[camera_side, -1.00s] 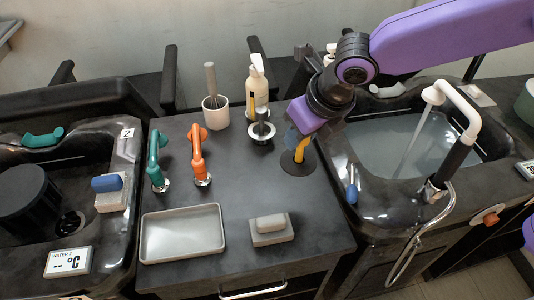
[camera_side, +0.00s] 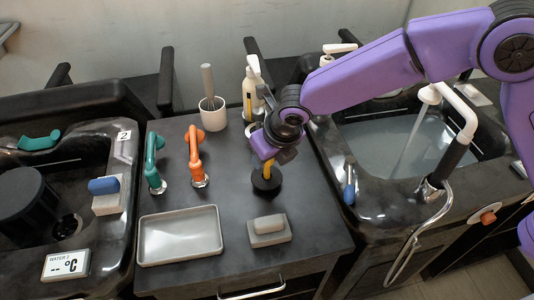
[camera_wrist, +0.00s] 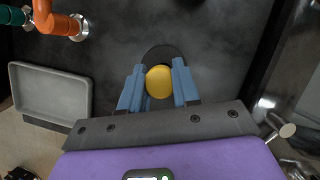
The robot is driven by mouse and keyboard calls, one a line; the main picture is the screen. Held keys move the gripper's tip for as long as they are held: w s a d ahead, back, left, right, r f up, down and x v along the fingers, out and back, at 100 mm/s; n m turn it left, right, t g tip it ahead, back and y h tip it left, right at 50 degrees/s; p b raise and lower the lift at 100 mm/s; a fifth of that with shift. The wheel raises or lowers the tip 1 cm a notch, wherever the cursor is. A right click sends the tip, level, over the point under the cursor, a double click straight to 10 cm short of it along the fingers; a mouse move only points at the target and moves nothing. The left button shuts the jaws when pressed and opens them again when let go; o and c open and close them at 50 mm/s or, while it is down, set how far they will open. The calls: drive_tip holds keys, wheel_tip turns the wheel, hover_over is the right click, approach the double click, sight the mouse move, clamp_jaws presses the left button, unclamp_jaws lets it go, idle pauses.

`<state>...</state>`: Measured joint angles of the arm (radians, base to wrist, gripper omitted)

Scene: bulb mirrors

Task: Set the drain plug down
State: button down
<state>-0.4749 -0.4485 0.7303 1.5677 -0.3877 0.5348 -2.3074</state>
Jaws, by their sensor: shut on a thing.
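The drain plug is a black disc (camera_side: 267,186) with an upright yellow handle. My gripper (camera_side: 268,163) is shut on the handle, above the middle counter between the two basins. In the wrist view the round yellow handle top (camera_wrist: 159,82) sits between my blue fingers, with part of the black disc (camera_wrist: 160,54) behind it. The disc is level and at or very near the counter top (camera_side: 225,185). I cannot tell whether it touches.
A grey tray (camera_side: 147,250) and a grey block (camera_side: 268,231) lie in front. Teal (camera_side: 152,160) and orange (camera_side: 195,157) handles stand left. The filled basin (camera_side: 400,150) is right.

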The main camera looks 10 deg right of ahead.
drive_tip(key=shift+f, duration=0.1)
drive_tip(key=c, duration=0.8)
unclamp_jaws()
drive_tip(key=v, duration=1.2)
drive_tip(key=shift+s+d, duration=0.1)
drive_tip(key=s+d+m+g, duration=0.1)
drive_tip(key=s+d+m, duration=0.7)
drive_tip(key=d, duration=0.4)
drive_tip(key=s+d+f+m+g, duration=0.1)
drive_tip(key=s+d+m, duration=0.7)
drive_tip(key=d+m, duration=0.2)
drive_tip(key=s+d+m+g+h, duration=0.1)
drive_tip(key=s+d+m, duration=0.7)
drive_tip(key=d, duration=0.6)
drive_tip(key=shift+s+d+f+m+g, duration=0.1)
drive_tip(key=shift+f+m+g, duration=0.1)
drive_tip(key=shift+m, duration=0.3)
drive_tip(key=shift+s+d+f+m+g, duration=0.1)
drive_tip(key=shift+m+g, duration=0.1)
drive_tip(key=shift+m, duration=0.3)
